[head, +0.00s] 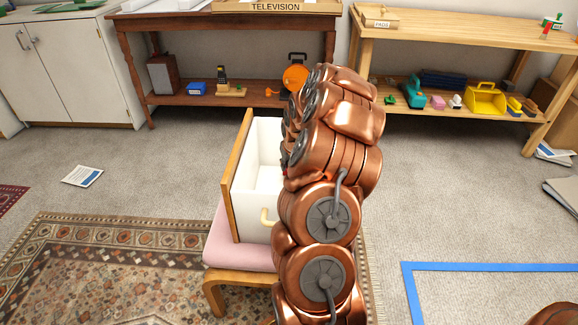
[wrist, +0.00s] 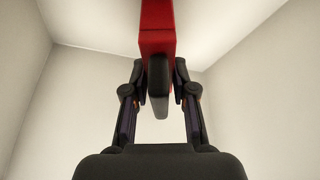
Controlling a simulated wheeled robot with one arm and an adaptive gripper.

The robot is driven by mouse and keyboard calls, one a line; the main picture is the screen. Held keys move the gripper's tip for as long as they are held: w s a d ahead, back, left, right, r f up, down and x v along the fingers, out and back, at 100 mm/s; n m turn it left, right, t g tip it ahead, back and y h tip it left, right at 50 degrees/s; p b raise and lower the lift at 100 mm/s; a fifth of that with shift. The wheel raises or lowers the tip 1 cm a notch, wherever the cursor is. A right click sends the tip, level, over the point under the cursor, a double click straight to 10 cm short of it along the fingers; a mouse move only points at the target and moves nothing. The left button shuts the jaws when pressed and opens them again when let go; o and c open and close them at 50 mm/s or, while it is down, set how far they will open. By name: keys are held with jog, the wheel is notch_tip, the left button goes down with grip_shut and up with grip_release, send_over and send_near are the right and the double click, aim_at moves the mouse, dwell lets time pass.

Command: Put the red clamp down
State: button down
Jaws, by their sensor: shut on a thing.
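The red clamp (wrist: 158,35) shows in the wrist view as a red bar with a black end pointing toward the camera. My gripper (wrist: 160,84) is shut on the black part, one finger on each side. Pale walls rise around them in the wrist view; they look like the inside of the white drawer. In the head view, the drawer (head: 241,173) has a wooden front and a light knob. It stands on a pink-seated stool (head: 230,249). My arm covers the drawer's right side and hides my gripper there. Whether the clamp touches the drawer's bottom I cannot tell.
A dark wooden table (head: 195,22) with a lower shelf stands at the back. A light wooden bench (head: 455,35) with several toys on its shelf is at back right. Blue tape (head: 490,267) marks the floor at right.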

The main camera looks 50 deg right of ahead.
dwell(0.3)
jog(key=c, duration=0.9)
grip_release()
jog(key=shift+c, duration=0.2)
jog(key=shift+v, duration=0.8)
jog(key=p+v, duration=0.2)
jog(key=v, duration=0.8)
jog(key=shift+s+r+p, duration=0.15)
jog(key=shift+r+p, duration=0.1)
jog(key=shift+p, duration=0.05)
